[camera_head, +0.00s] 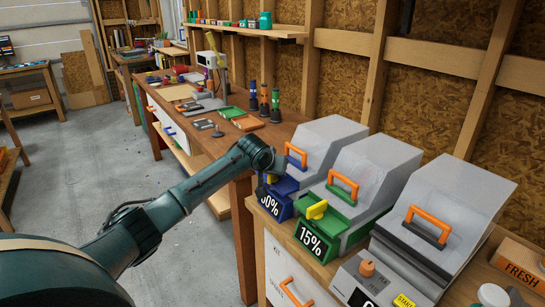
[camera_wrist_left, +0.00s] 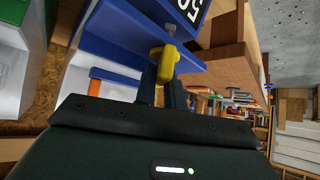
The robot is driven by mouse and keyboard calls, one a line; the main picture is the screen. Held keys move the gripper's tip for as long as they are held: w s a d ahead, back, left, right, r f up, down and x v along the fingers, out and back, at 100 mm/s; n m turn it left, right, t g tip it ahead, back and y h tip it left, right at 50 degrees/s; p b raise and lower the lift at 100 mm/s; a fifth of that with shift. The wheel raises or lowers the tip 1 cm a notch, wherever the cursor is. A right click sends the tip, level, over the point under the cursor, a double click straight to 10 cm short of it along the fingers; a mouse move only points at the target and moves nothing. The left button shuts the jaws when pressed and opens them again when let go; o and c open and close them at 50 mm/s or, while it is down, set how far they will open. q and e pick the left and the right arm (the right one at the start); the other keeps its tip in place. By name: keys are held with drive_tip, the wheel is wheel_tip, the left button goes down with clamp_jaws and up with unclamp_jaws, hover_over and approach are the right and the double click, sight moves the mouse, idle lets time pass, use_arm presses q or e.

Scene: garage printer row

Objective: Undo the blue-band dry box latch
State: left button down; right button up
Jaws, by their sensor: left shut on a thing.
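The blue-band dry box (camera_head: 325,138) is the leftmost of the row of grey boxes, with an orange handle (camera_head: 296,155) on its closed lid. Its blue band (camera_head: 283,209) carries a percent label partly hidden by my arm. My left gripper (camera_head: 268,177) is at the band's front. In the left wrist view my left gripper (camera_wrist_left: 164,88) is shut on the yellow latch (camera_wrist_left: 166,62), which stands out from the blue band (camera_wrist_left: 115,50). The fingers cover the latch's lower part. My right gripper is not in view.
A green-band dry box (camera_head: 375,168) with its own yellow latch (camera_head: 317,210) stands close on the right. Beyond it is a grey machine (camera_head: 465,200) with an orange handle. A wooden workbench (camera_head: 190,115) with tools and bottles runs behind. The concrete floor (camera_head: 95,165) at left is clear.

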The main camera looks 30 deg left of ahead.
use_arm(q)
drive_tip(key=shift+d+r+n+g+y+p, duration=0.15)
drive_tip(key=shift+n+g+y+p, duration=0.15)
drive_tip(key=shift+n+y+p, duration=0.6)
drive_tip(key=n, duration=0.1)
drive_tip(key=n+g+y, duration=0.1)
drive_tip(key=n, duration=0.1)
drive_tip(key=shift+f+y, duration=0.25)
drive_tip(key=shift+y, duration=0.05)
drive_tip(key=n+g+y+b, duration=0.1)
drive_tip(key=n+g, duration=0.1)
drive_tip(key=n, duration=0.1)
drive_tip(key=shift+f+y, duration=0.1)
drive_tip(key=shift+y, duration=0.3)
drive_tip(key=shift+n+g+y+b, duration=0.3)
drive_tip(key=shift+n+b, duration=0.05)
drive_tip(key=shift+n, duration=0.45)
drive_tip(key=shift+n+g+b, duration=0.45)
drive_tip(key=shift+n+g, duration=0.05)
drive_tip(key=shift+n, duration=0.1)
drive_tip(key=shift+y, duration=0.3)
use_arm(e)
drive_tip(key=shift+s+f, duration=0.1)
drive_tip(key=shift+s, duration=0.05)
use_arm(q)
drive_tip(key=c, duration=1.5)
unclamp_jaws()
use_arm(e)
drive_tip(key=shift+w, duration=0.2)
